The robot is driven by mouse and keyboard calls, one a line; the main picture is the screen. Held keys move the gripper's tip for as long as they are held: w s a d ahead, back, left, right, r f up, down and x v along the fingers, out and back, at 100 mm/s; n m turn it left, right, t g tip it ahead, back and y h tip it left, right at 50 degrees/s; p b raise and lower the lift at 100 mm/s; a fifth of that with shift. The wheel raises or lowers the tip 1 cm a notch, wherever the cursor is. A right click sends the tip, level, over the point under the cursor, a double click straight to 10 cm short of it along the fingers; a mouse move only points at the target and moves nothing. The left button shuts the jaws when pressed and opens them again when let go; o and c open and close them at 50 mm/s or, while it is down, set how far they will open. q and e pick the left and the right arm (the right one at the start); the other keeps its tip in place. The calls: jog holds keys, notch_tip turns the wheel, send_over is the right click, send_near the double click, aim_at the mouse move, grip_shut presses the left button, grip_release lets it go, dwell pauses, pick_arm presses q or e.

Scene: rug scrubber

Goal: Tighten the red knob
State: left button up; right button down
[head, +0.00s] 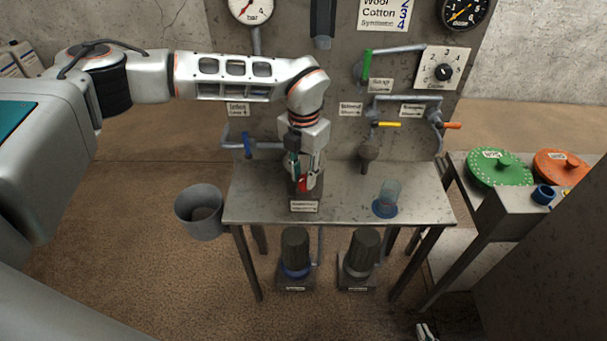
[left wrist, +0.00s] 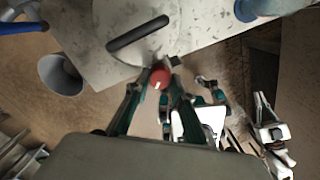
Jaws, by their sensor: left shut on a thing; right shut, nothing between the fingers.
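The red knob (head: 302,184) sits on a small dark box with a label on the metal table, mostly covered by my left gripper (head: 305,176). My left gripper points down and is shut on the knob. In the left wrist view the red knob (left wrist: 160,77) shows with a light mark on it, between the two fingers of my left gripper (left wrist: 157,86). The knob's base is hidden. My right gripper (head: 427,332) shows only partly at the bottom edge of the head view, low, away from the table and empty.
The metal table (head: 245,208) carries a clear cup with a blue base (head: 386,198) at right. A grey bucket (head: 200,212) stands left. Behind rises a panel with pipes, a blue lever (head: 247,144), a green lever (head: 367,63) and a dial (head: 443,71). Two dark-topped units (head: 296,245) stand below.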

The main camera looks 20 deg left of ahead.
aim_at(304, 179)
pick_arm(q)
jog(key=shift+n, duration=0.3)
jog(key=o, duration=1.1)
jog(key=shift+r, duration=0.1)
notch_tip(304, 179, up, 12)
